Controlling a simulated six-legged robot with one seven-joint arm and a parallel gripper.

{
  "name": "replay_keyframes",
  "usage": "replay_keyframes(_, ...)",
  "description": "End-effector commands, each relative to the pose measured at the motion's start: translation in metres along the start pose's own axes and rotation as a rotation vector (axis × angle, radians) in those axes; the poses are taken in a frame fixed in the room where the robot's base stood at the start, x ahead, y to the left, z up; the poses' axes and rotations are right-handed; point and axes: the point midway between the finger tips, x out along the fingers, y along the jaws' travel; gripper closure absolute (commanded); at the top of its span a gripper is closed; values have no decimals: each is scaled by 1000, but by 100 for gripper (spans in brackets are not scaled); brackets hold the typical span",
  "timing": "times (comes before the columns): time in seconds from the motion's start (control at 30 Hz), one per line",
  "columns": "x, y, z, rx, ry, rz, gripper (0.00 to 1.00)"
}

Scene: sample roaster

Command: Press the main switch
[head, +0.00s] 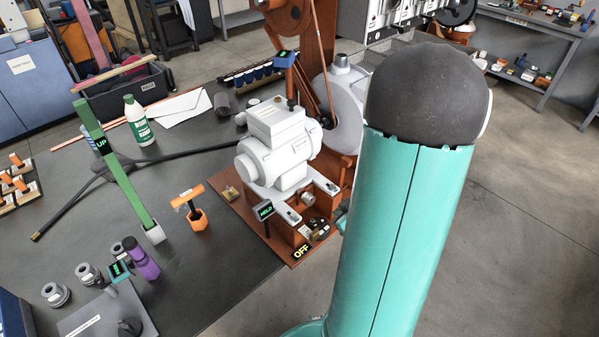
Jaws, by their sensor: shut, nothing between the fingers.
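No part is clearly marked as the main switch. A black sign reading OFF in yellow (301,252) sits at the front edge of the brown base plate (252,215), below a white motor (278,150). Small dark and metallic parts (318,230) sit just behind the sign; their detail is too small to tell. A sign reading HELD (264,210) stands left of them. My teal arm with its dark rounded joint fills the right middle and covers what lies behind it. My gripper's fingers do not show; only a small teal piece peeks out left of the arm.
A green lever marked UP (118,170), an orange T-handle (190,200), a purple bottle-like part (140,258) and several grey cylinders stand on the dark table (215,270). A white-and-green bottle (137,120) stands behind. Open floor (530,200) lies at right.

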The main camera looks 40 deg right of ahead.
Motion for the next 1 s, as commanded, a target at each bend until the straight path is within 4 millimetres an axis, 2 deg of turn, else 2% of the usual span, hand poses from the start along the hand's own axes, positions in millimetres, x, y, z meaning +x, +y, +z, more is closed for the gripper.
replay_keyframes(0.03,0,2,-12,-16,-7,19,100)
replay_keyframes(0.3,-12,13,-57,-36,-67,126,100)
replay_keyframes(0.5,-27,11,-90,-27,-99,186,100)
replay_keyframes(0.77,-50,-2,-128,8,-132,234,100)
replay_keyframes(1.0,-74,-24,-156,51,-155,243,100)
